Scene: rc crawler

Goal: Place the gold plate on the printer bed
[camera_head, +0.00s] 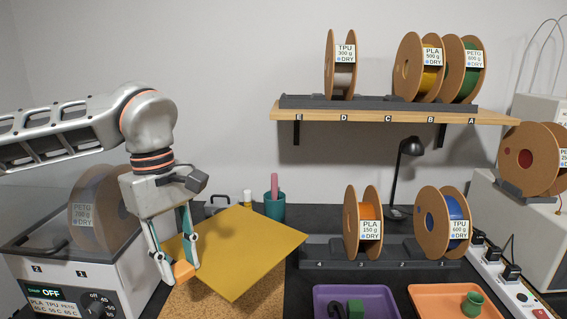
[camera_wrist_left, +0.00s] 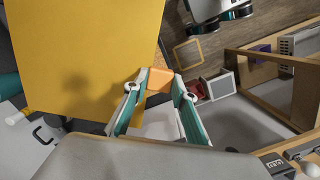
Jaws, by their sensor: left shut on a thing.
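The gold plate (camera_head: 245,245) is a flat square sheet, held tilted above the cork mat and dark worktop in the head view. It fills the upper left of the left wrist view (camera_wrist_left: 80,60). My left gripper (camera_head: 178,270) is shut on the plate's orange grip piece (camera_head: 184,270), at the plate's left edge. The orange piece also shows between the fingertips in the left wrist view (camera_wrist_left: 158,80). I cannot make out the printer bed for certain in either view. My right gripper is not in view.
A white dryer box (camera_head: 60,275) stands at the left. The cork mat (camera_head: 215,300) lies under the plate. A teal cup (camera_head: 274,207), spool rack (camera_head: 325,250), purple tray (camera_head: 325,296) and orange tray (camera_head: 425,295) are to the right. A shelf (camera_head: 355,114) with spools hangs above.

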